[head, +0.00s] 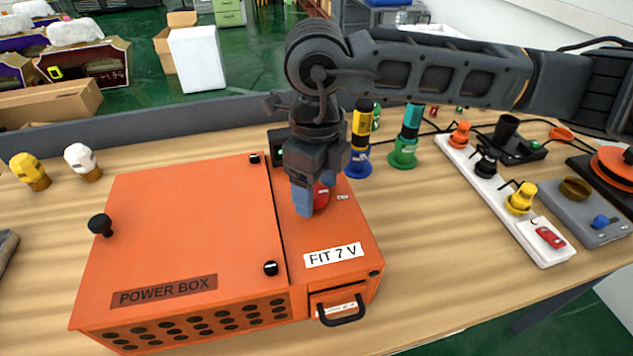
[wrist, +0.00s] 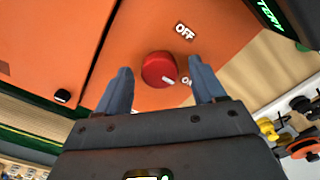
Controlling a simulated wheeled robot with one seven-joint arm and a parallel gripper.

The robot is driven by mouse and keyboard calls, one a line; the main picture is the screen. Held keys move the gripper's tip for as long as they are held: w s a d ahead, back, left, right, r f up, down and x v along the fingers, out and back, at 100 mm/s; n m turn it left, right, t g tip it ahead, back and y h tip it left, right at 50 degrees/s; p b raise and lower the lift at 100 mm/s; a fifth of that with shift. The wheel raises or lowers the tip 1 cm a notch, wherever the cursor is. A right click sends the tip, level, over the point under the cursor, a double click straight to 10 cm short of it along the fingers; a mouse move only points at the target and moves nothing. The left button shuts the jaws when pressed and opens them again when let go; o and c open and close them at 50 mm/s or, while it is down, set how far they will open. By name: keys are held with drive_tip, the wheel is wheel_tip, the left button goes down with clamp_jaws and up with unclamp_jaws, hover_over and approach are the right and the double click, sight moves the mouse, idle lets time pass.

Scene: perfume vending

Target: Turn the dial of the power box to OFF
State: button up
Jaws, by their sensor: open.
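The orange power box (head: 190,225) sits on the wooden table in the head view. Its red dial (head: 321,196) is on the top of the right-hand panel, partly hidden behind my gripper. In the wrist view the red dial (wrist: 159,70) shows whole, with a white mark at its lower right edge pointing toward a partly hidden "ON" label (wrist: 187,80). The "OFF" label (wrist: 185,31) lies above and right of the dial. My gripper (wrist: 160,82) is open, with one blue finger on each side of the dial. A gap shows between the dial and each finger.
Blue and green stands (head: 404,152) are behind the box. A white power strip (head: 500,195) with plugs lies right. Bare table lies between.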

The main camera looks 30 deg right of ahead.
drive_tip(key=c, duration=1.1)
drive_tip(key=shift+o, duration=0.2)
drive_tip(key=shift+b, duration=0.3)
